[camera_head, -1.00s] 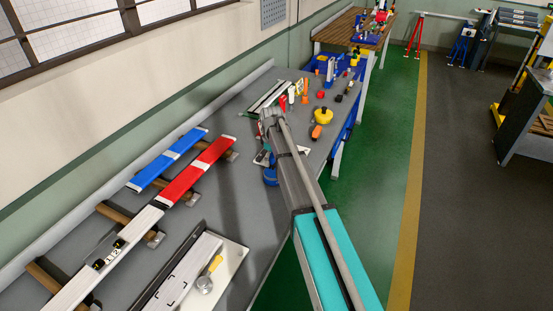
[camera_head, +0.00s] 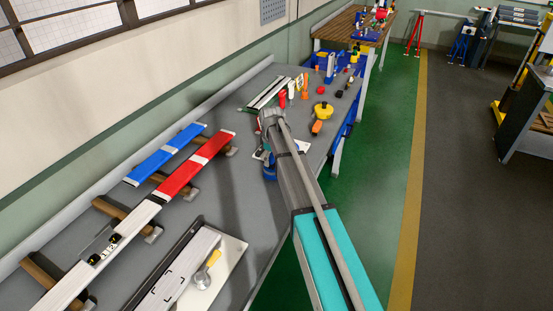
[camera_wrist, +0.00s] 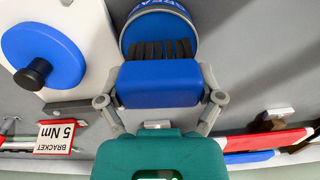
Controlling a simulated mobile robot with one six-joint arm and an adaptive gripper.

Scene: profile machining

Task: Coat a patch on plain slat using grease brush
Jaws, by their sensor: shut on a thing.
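In the wrist view my gripper (camera_wrist: 160,98) is shut on the blue grease brush (camera_wrist: 158,84). Its dark bristles (camera_wrist: 163,49) point at the blue grease tin (camera_wrist: 127,40) and overlap its opening; I cannot tell whether they touch the grease.
A metal tool with a yellow handle (camera_head: 203,279) sits on the white board (camera_head: 228,262). Blue (camera_head: 167,155) and red (camera_head: 195,166) slats rest on brackets along the wall. Bottles and a yellow round item (camera_head: 323,111) stand farther along the bench.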

